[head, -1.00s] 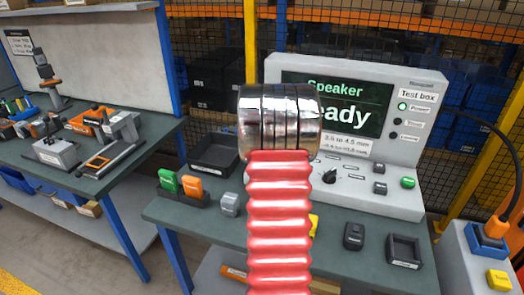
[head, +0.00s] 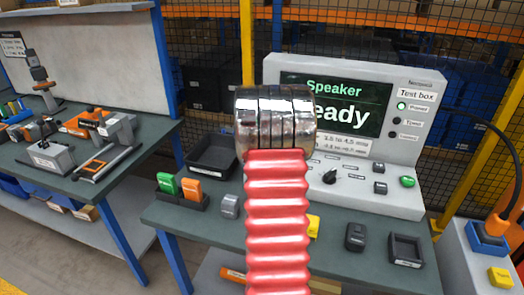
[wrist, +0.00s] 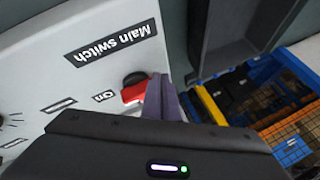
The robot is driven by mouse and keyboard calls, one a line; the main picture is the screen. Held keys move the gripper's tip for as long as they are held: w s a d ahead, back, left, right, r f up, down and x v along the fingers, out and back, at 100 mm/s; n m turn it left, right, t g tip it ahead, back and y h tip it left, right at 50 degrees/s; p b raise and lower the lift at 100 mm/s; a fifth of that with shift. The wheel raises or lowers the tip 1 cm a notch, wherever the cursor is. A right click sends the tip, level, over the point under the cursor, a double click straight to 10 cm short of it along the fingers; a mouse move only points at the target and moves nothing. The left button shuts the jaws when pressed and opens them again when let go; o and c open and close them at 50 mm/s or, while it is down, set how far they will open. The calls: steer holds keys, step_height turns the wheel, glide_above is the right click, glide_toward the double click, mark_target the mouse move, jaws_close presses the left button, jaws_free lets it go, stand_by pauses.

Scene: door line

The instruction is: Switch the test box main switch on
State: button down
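The test box (head: 408,150) stands on the bench with a dark screen reading "Speaker" and "eady", the rest covered by my arm. Its green Power lamp (head: 401,106) looks lit. In the wrist view the panel appears upside down, with a black "Main switch" label (wrist: 110,41) and an "On" mark (wrist: 103,97). The main switch (wrist: 133,92) is red with a dark part, beside the "On" mark. My gripper (wrist: 163,98) has its purple-grey fingers together, right beside the switch's red part; I cannot tell whether they touch. My arm hides gripper and switch in the head view.
A black knob (head: 329,177) and a green button (head: 407,182) are on the test box's sloping panel. A black tray (head: 212,155), green and orange blocks and other small items lie on the bench. A second bench (head: 95,175) stands at left.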

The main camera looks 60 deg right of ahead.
steer(key=shift+s+d+r, duration=0.1)
steer(key=shift+s+d, duration=0.05)
steer(key=shift+d, duration=0.05)
steer(key=shift+a, duration=0.1)
steer(key=shift+s+a, duration=0.1)
steer(key=shift+a, duration=0.2)
steer(key=a, duration=0.3)
steer(key=shift+s+a, duration=0.2)
steer(key=shift+s, duration=0.15)
steer(key=w+a+r, duration=0.2)
steer(key=a+r, duration=0.3)
steer(key=r, duration=0.2)
steer(key=shift+w+a+r, duration=0.15)
steer(key=shift+a+r, duration=0.15)
